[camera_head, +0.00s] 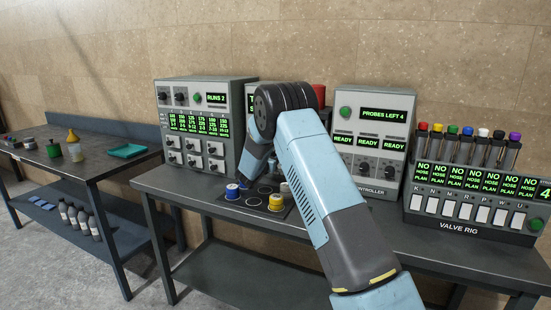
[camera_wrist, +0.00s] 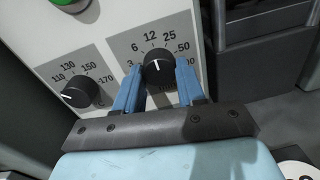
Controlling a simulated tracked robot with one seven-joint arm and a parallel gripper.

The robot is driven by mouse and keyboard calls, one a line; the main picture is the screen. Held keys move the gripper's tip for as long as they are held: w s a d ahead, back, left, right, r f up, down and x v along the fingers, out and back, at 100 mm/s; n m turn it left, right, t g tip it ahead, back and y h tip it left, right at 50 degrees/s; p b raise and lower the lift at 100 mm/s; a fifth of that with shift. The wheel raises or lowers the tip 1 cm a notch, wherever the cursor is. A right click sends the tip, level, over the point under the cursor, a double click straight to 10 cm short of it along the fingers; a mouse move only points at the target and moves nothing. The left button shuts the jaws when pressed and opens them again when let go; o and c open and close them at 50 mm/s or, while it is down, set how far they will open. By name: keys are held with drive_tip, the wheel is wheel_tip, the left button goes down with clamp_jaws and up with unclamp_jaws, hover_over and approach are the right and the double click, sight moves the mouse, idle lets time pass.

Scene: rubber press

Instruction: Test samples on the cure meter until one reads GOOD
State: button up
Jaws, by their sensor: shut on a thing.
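In the wrist view my gripper (camera_wrist: 157,80) has its two blue fingers on either side of a black knob (camera_wrist: 157,68), shut on it. The knob's white mark points up, near 12 on its scale. A second black knob (camera_wrist: 80,91) beside it has a 110–170 C scale. In the head view my arm hides much of the middle machine (camera_head: 249,101), whose display is cut off. A blue-and-white sample pot (camera_head: 232,191) and a yellow one (camera_head: 276,203) stand on a dark mat (camera_head: 256,206) in front of it.
A panel (camera_head: 205,120) reading RUNS 2 stands left. A controller (camera_head: 372,130) showing PROBES LEFT 4 and READY stands right, beside a valve rig (camera_head: 470,205) with several capped tubes. A side table (camera_head: 95,150) holds bottles and a green tray (camera_head: 127,151).

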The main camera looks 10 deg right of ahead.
drive_tip(key=shift+d, duration=0.3)
drive_tip(key=shift+a, duration=0.15)
